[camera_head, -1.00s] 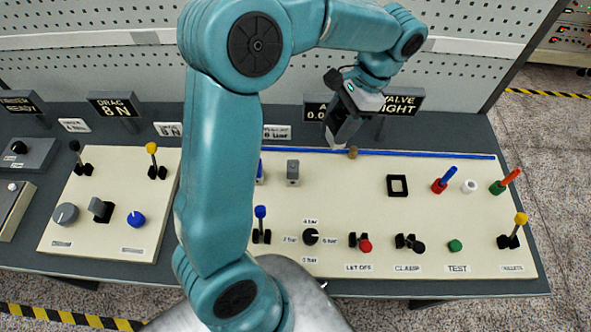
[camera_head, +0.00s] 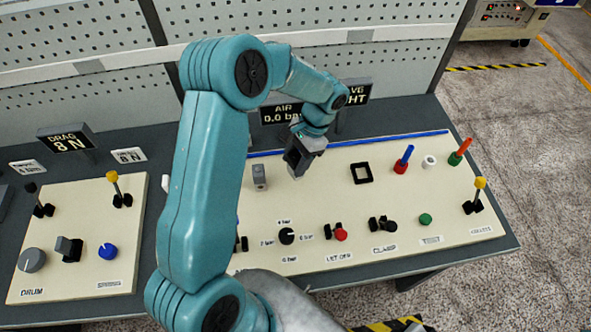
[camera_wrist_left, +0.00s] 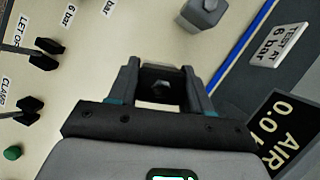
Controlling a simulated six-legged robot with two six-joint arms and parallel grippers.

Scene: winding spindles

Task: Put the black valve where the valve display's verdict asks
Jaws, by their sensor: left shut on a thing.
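My left gripper (camera_head: 298,168) hangs above the cream panel, between the grey block and the black square frame. Its jaws are shut on a small dark piece, which I take for the black valve (camera_wrist_left: 160,85); it sits between the fingers in the left wrist view and is mostly hidden in the head view. The valve display (camera_head: 356,93) at the back is partly covered by my arm; only "VE" and "HT" show. The black square frame (camera_head: 361,182) on the panel looks empty. My right gripper is not in view.
To the right stand a blue peg in a red base (camera_head: 404,158), a white ring (camera_head: 429,162) and an orange-red peg in a green base (camera_head: 460,152). A grey block (camera_head: 259,177) stands left of my gripper. Knobs and levers line the front. The air display (camera_head: 282,113) reads 0.0.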

